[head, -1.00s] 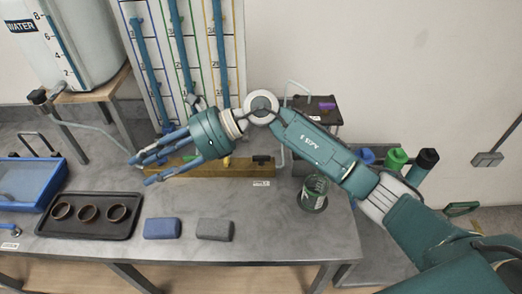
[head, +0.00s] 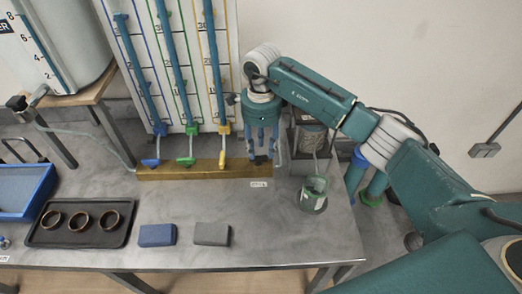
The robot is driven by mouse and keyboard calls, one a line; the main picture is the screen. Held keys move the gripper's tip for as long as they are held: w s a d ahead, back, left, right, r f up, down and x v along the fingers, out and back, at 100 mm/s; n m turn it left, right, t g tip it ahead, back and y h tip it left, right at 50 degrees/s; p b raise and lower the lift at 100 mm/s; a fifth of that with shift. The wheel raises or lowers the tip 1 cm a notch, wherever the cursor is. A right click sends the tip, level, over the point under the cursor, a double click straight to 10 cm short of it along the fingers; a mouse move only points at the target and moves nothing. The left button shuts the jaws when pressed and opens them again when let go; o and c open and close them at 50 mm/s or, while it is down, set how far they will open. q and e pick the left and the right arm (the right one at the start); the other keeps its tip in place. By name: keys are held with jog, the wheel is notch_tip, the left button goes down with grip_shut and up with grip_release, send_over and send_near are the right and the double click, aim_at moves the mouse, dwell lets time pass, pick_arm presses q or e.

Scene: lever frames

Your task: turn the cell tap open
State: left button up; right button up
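The brass-coloured manifold bar (head: 200,170) lies along the back of the bench. At its right end, by a small white label (head: 259,184), is the dark-handled tap, which I take to be the cell tap; it is now mostly hidden by my fingers. My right gripper (head: 262,157) points down over this end, its fingers spread apart around the tap's place. I cannot tell whether they touch the handle. Blue (head: 151,162), green (head: 186,160) and yellow (head: 223,160) taps stand further left on the bar, below the tubes. My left gripper is not in view.
A glass jar (head: 314,194) stands close to the right of my gripper, with a dark stand (head: 310,138) behind it. A black tray with rings (head: 115,236), a blue block (head: 157,235) and a grey block (head: 211,234) lie in front. The bench between bar and blocks is clear.

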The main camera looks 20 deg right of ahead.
aim_at(261, 157)
jog(key=shift+f+p, duration=0.4)
jog(key=shift+f, duration=1.4)
grip_shut()
